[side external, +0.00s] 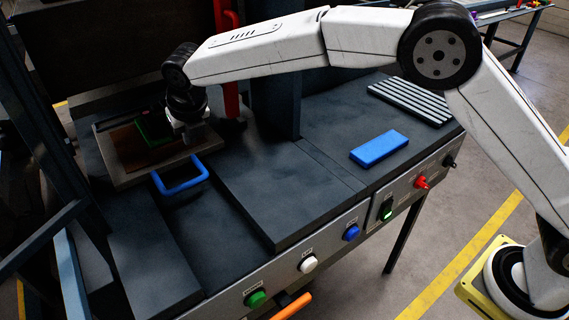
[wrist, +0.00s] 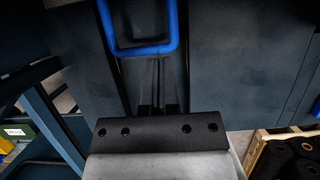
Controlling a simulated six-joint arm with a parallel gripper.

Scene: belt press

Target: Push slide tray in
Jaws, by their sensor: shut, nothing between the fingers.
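The slide tray (side external: 128,180) is a grey-brown framed tray at the left of the press, with a reddish-brown inside. A dark block with a green edge (side external: 150,132) lies in it. Its blue U-shaped handle (side external: 181,189) sticks out from the front edge over the dark channel. In the side view my gripper (side external: 190,138) overlaps the tray's right part, behind the handle in the picture; its tips are unclear. In the wrist view the handle (wrist: 146,49) is at the top, just beyond my closed, empty fingers (wrist: 158,62). I cannot tell whether they touch it.
A dark post (side external: 275,95) and a red upright bar (side external: 230,85) stand right of the tray. A blue block (side external: 379,148) and a slatted grey plate (side external: 410,100) lie on the bench top. Buttons and switches line the front panel (side external: 335,243). The channel before the handle is clear.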

